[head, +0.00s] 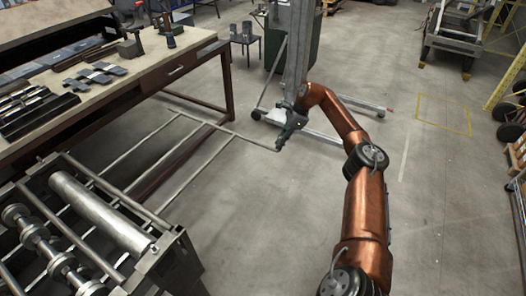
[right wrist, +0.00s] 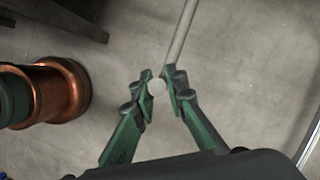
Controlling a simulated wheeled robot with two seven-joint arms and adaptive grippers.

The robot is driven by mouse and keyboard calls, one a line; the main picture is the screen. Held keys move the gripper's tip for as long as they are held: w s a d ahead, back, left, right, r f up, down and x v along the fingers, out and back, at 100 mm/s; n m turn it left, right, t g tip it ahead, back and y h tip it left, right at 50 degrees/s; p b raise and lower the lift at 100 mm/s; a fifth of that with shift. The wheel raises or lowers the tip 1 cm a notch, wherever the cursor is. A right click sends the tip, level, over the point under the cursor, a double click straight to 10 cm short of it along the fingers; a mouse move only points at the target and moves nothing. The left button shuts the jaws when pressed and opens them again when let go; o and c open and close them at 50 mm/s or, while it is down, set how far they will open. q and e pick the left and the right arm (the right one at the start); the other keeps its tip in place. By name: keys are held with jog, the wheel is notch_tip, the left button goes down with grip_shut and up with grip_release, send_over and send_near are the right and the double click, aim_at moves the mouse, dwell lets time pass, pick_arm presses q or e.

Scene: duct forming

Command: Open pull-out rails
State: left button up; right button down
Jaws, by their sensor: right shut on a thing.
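The pull-out rails (head: 197,174) are thin grey metal rods that extend over the floor from the roller machine (head: 100,208) at the lower left. A crossbar (head: 257,142) joins their outer ends. My right gripper (head: 281,144) is at the right end of this crossbar. In the right wrist view, the right gripper (right wrist: 159,88) has its green fingers closed around the round bar end (right wrist: 157,87). The rod (right wrist: 182,32) runs away from the fingers toward the top of that view. My left gripper is not in view.
A workbench (head: 190,62) with tools and metal parts stands at the upper left, partly above the rails. A wheeled grey stand (head: 297,50) is just behind the right gripper. A cart (head: 455,35) stands at the far right. The floor (head: 245,225) in front is clear.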

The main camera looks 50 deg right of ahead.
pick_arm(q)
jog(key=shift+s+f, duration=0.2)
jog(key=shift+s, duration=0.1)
pick_arm(e)
jog(key=shift+w+d+r, duration=0.1)
jog(key=shift+d, duration=0.15)
jog(key=c, duration=1.9)
grip_release()
jog(key=shift+d, duration=0.15)
jog(key=shift+c, duration=0.2)
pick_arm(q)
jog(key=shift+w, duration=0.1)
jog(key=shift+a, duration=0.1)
pick_arm(e)
jog(key=v, duration=1.1)
jog(key=shift+r, duration=0.35)
